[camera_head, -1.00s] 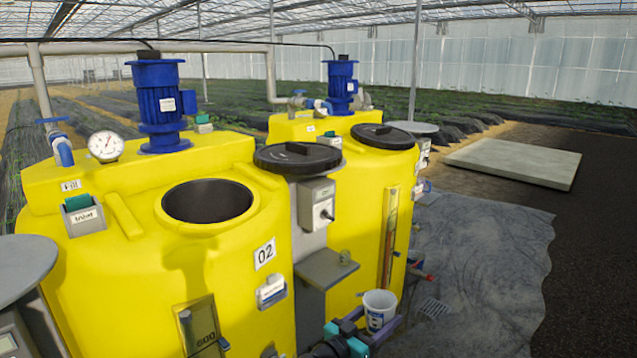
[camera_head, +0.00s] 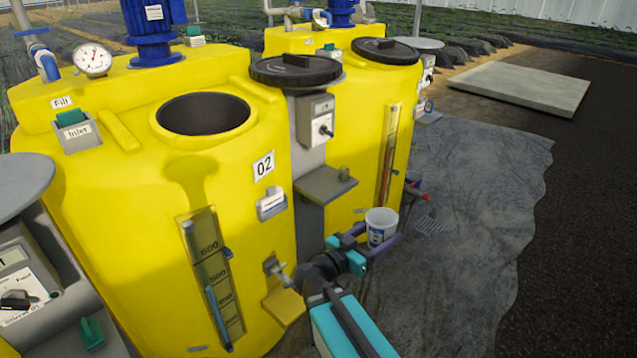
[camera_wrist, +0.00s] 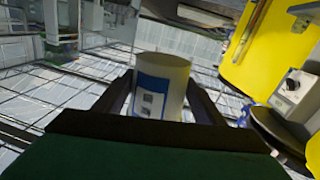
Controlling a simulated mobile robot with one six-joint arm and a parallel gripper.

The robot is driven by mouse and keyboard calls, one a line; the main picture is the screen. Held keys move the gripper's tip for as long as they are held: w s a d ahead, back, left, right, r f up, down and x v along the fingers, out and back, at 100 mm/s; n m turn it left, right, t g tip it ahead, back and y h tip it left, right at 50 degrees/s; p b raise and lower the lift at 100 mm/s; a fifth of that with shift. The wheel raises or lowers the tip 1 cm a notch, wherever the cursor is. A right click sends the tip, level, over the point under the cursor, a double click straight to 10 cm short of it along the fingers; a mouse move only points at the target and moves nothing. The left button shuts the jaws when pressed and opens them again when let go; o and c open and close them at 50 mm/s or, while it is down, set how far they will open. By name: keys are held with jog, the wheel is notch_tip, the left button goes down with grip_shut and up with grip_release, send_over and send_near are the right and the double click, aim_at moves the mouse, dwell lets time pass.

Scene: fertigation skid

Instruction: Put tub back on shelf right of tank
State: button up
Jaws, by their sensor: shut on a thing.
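The white tub (camera_head: 381,228) with a blue label is held upright between the fingers of my gripper (camera_head: 372,240). In the wrist view the tub (camera_wrist: 161,84) sits between the two dark fingers (camera_wrist: 160,100). The yellow tank marked 02 (camera_head: 240,240) stands at left with its round top opening uncovered. A small grey shelf (camera_head: 322,187) sticks out to the right of this tank, below a grey switch box.
A black lid (camera_head: 295,70) lies atop the grey post between the tanks. A second yellow tank (camera_head: 360,110) stands behind, with a sight gauge on its front. A yellow ledge (camera_head: 284,305) juts near the valve low on tank 02. Grey ground sheet (camera_head: 460,220) lies open at right.

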jog(key=shift+f+b, duration=0.8)
jog(key=shift+f, duration=0.45)
